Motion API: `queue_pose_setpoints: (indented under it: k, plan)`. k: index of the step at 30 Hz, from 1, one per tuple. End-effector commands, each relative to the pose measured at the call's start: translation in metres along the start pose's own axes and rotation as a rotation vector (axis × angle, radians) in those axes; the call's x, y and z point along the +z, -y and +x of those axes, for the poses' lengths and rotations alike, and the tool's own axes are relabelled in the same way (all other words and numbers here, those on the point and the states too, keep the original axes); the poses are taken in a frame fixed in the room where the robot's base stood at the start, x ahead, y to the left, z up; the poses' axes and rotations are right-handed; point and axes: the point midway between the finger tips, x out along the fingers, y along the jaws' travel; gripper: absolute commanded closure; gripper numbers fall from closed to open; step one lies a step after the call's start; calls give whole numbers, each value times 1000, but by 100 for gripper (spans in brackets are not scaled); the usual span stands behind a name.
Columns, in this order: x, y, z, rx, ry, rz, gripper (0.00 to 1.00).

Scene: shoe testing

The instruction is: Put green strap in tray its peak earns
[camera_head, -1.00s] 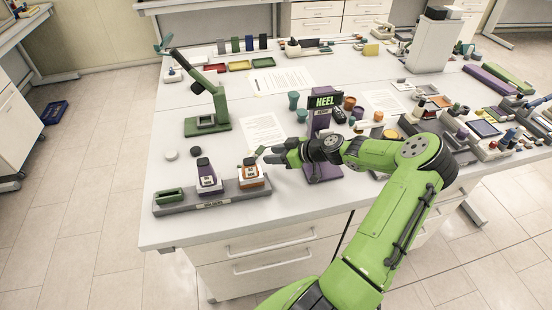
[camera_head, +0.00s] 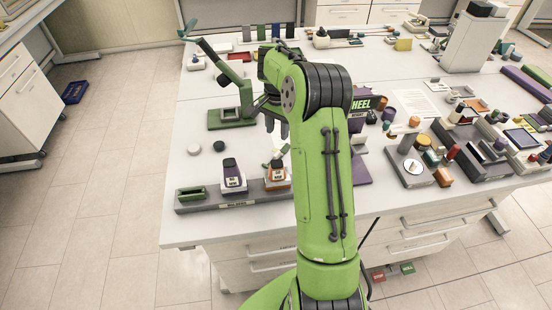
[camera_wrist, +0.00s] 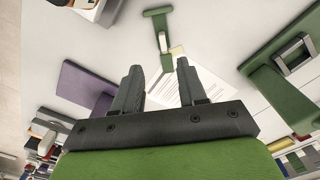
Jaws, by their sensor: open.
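My gripper (camera_head: 276,124) is over the table between the green stand and the purple HEEL stand, its fingers pointing down. In the wrist view its fingers (camera_wrist: 158,70) are apart with nothing between them. Beyond them a green T-shaped piece (camera_wrist: 158,28) with a pale metal middle shows above the white table; I cannot tell whether it is the green strap. Several coloured upright pieces, one of them green (camera_head: 261,32), stand at the back. A red tray (camera_head: 237,56) lies before them; my arm hides much of the tray row.
The green stand (camera_head: 230,118) is left of my gripper and the purple stand (camera_head: 361,165) right. A grey holder (camera_head: 205,208) at the front has an empty-looking green slot (camera_head: 192,193), a purple unit (camera_head: 232,177) and an orange one (camera_head: 276,176). Many small parts crowd the right.

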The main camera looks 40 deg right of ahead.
Motion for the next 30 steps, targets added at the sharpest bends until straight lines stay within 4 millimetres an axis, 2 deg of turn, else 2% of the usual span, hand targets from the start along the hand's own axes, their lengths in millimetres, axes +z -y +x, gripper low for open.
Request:
queue_pose_setpoints:
  k: [1, 3, 10, 15, 18, 24, 25, 30]
  plan:
    - [1, 0, 17, 2, 4, -1, 58]
    - [1, 0, 33, 2, 4, -2, 58]
    - [2, 0, 63, 0, 3, -5, 58]
    - [6, 1, 96, 0, 4, -4, 58]
    - [6, 1, 107, -1, 3, -4, 58]
    - [6, 1, 108, -2, 1, -5, 58]
    - [6, 1, 108, -2, 1, -5, 60]
    - [6, 1, 108, -2, 1, -5, 86]
